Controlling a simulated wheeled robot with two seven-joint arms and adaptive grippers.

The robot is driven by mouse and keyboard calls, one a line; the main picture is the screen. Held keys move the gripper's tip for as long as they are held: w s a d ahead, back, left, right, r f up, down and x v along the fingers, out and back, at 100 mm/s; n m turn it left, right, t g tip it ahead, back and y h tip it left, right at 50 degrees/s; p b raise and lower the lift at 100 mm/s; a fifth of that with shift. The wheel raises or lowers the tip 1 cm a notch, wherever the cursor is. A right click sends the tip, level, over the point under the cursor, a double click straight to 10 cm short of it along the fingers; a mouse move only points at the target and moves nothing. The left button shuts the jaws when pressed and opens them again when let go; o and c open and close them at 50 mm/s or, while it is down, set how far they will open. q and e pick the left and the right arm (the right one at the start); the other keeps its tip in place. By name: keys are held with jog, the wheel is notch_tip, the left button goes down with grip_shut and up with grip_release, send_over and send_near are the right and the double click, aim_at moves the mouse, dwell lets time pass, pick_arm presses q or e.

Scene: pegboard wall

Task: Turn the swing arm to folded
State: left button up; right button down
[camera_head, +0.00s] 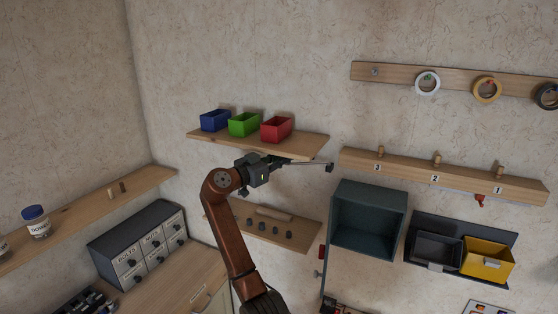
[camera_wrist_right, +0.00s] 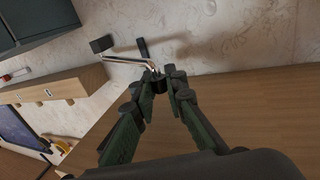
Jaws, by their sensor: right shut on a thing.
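The swing arm (camera_head: 306,165) is a thin metal rod on the wall, below and right of the small shelf. It runs nearly level, from my right gripper (camera_head: 268,167) to a dark block at its right end. In the right wrist view the swing arm (camera_wrist_right: 128,61) leads from a dark round piece between the fingertips to the dark block at left. My right gripper (camera_wrist_right: 160,84) is shut on that dark piece of the swing arm. The fingers hide part of it. My left gripper is not in view.
The shelf (camera_head: 198,134) with blue, green and red bins is just above my gripper. A peg rail (camera_head: 400,170) and a teal open box (camera_head: 369,195) lie to the right. A lower shelf (camera_head: 245,230) holds small dark items. Bare wall lies between.

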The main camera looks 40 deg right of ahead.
jog(key=shift+w+f, duration=0.1)
jog(key=shift+w, duration=0.05)
dwell(0.3)
jog(key=c, duration=1.9)
grip_release()
jog(key=shift+w, duration=0.1)
jog(key=shift+c, duration=0.2)
jog(key=s+a, duration=0.2)
jog(key=a, duration=1)
